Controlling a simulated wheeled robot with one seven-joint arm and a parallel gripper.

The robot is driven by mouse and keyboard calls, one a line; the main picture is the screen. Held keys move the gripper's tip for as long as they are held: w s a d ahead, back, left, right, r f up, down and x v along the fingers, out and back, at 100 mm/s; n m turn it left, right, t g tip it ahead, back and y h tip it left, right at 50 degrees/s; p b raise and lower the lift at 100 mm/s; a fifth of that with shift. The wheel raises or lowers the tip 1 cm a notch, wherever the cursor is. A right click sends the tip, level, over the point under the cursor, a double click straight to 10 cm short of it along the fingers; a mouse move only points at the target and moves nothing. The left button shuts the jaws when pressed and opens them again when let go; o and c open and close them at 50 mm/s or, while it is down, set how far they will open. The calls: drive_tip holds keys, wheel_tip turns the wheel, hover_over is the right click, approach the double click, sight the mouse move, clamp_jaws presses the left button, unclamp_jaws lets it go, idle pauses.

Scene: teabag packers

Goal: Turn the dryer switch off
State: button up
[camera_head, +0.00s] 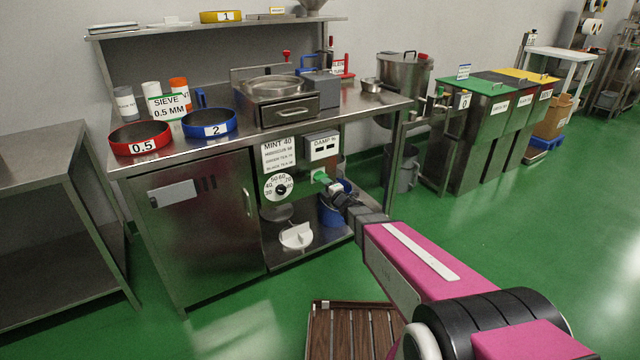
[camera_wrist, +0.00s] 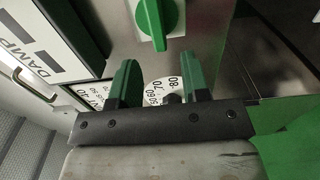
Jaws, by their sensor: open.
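The green switch knob (camera_wrist: 157,20) sits on a pale plate on the dryer's steel front, at the top of the wrist view. It is elongated and points roughly up and down in that picture. My gripper (camera_wrist: 161,78) is open, with its two green fingers apart and nothing between them. The knob lies beyond the fingertips, apart from them. In the head view my gripper (camera_head: 327,183) is at the front of the dryer, below the DAMP % display (camera_head: 322,146). There the green fingers and the switch are hard to tell apart.
A round numbered dial (camera_head: 279,187) is left of my gripper; it also shows behind the fingers in the wrist view (camera_wrist: 157,92). A blue bucket (camera_head: 330,212) stands close below. The steel bench (camera_head: 370,112) overhangs above.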

drive_tip(key=v, duration=0.4)
drive_tip(key=shift+s+d, duration=0.1)
drive_tip(key=shift+s, duration=0.1)
drive_tip(key=shift+d, duration=0.1)
drive_tip(key=s+d+f+m+g+h, duration=0.1)
drive_tip(key=s+d+m+g+h, duration=0.2)
drive_tip(key=d+m+h, duration=0.35)
drive_tip(key=s+d+f+m+g+h, duration=0.1)
drive_tip(key=s+d+m+g+h, duration=0.2)
drive_tip(key=d+m, duration=0.65)
drive_tip(key=s+d+m+g, duration=0.3)
drive_tip(key=s+m+g, duration=0.6)
drive_tip(key=s, duration=0.9)
drive_tip(key=shift+s, duration=0.25)
drive_tip(key=shift+d+h, duration=0.1)
drive_tip(key=shift+h, duration=0.15)
